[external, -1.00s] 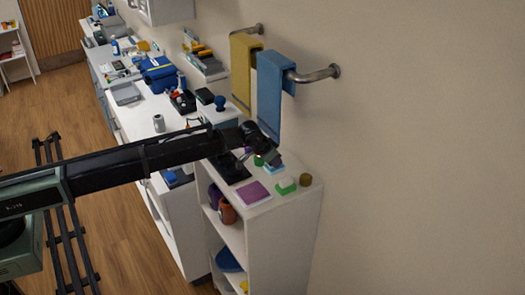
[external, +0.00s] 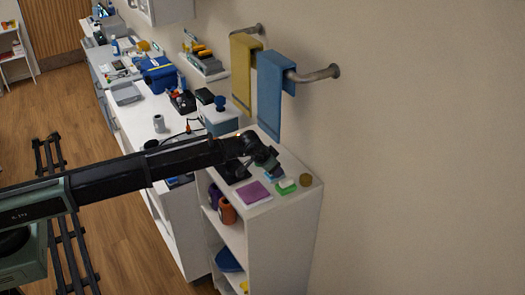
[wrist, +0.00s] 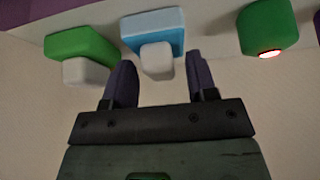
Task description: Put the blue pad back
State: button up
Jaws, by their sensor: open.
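The blue pad (wrist: 154,32) is a light-blue block with a pale top and a white knob facing me, in the middle of the wrist view. In the external view the blue pad (external: 269,175) is small and partly hidden by my wrist, on top of the white shelf unit. My gripper (wrist: 160,68) is open, one dark finger on each side of the white knob. I cannot tell whether the fingers touch it or how deep they reach. In the external view my gripper (external: 274,165) is just above the shelf top.
A green pad with a white knob (wrist: 78,45) sits close left of the blue one. A green rounded object with a red ring (wrist: 268,27) is at right. The shelf top (external: 291,204) also holds a purple pad (external: 253,192) and a brown round piece (external: 305,180). Towels (external: 269,95) hang on the wall behind.

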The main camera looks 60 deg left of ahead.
jog(key=shift+s+r+p, duration=0.1)
jog(key=shift+r+p, duration=0.35)
jog(key=shift+p, duration=0.05)
jog(key=p+v, duration=0.9)
jog(key=v, duration=0.2)
jog(key=shift+s, duration=0.2)
jog(key=s+f+m+g, duration=0.15)
jog(key=s+g, duration=0.45)
jog(key=s, duration=3.9)
notch_tip(320, 180, down, 19)
jog(key=b, duration=1.7)
jog(key=shift+w+a+h, duration=0.3)
jog(key=shift+w+h, duration=0.1)
jog(key=shift+w, duration=0.05)
jog(key=shift+r, duration=0.1)
